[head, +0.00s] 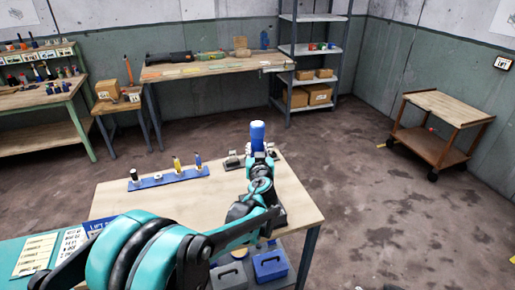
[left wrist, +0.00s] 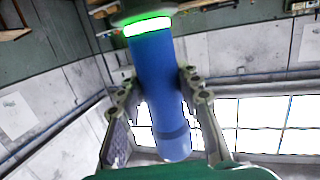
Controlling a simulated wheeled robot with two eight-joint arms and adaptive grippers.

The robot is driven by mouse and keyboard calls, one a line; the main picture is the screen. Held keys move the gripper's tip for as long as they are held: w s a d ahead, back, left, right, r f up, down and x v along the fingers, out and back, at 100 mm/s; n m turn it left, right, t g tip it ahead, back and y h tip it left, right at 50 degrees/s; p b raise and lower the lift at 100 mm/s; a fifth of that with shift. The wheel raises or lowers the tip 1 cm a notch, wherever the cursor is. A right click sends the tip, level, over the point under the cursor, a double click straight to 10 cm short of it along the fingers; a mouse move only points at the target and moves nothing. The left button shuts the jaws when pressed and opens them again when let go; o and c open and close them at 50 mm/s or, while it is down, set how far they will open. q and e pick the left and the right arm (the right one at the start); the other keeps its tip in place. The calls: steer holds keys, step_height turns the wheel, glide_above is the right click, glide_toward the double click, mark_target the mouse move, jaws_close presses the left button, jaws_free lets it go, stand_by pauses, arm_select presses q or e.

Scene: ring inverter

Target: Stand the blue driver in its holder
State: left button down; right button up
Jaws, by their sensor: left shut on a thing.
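My left gripper (head: 258,154) is shut on the blue driver (head: 257,132), a thick blue cylinder. It holds it upright above the far right part of the near table. In the left wrist view the driver (left wrist: 160,85) runs between the two fingers (left wrist: 158,90), with a bright band and a dark green part at its upper end. The holder (head: 147,184) is a low blue rack at left on the same table. It bears a black-topped, a yellow and a blue-topped piece, and a pale ring at a spot with nothing standing in it. My right gripper is not in view.
A small grey object (head: 234,161) sits on the near table (head: 290,192) just left of my gripper. Blue and grey bins (head: 270,266) are below its front edge. Benches, a shelf (head: 313,60) and a wooden cart (head: 440,107) stand farther back. The table between rack and arm is mostly clear.

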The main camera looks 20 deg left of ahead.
arm_select(q)
steer(key=shift+f+b, duration=3.35)
steer(key=shift+f, duration=1.3)
steer(key=c, duration=1)
jaws_free()
steer(key=shift+s, duration=0.1)
steer(key=v, duration=1.2)
steer(key=s+a+f+g, duration=0.4)
steer(key=s+a+g, duration=0.15)
steer(key=s, duration=0.65)
steer(key=s+d+f+m+g+h, duration=0.1)
steer(key=s+f, duration=0.1)
steer(key=s, duration=0.2)
steer(key=s+d+f+m+g+h, duration=0.1)
steer(key=s+d+f+h, duration=0.1)
steer(key=s, duration=0.2)
steer(key=s+d+f+m+g+h, duration=0.1)
steer(key=s+f+h, duration=0.1)
steer(key=s, duration=0.3)
steer(key=shift+d+m, duration=0.15)
steer(key=shift+m, duration=0.25)
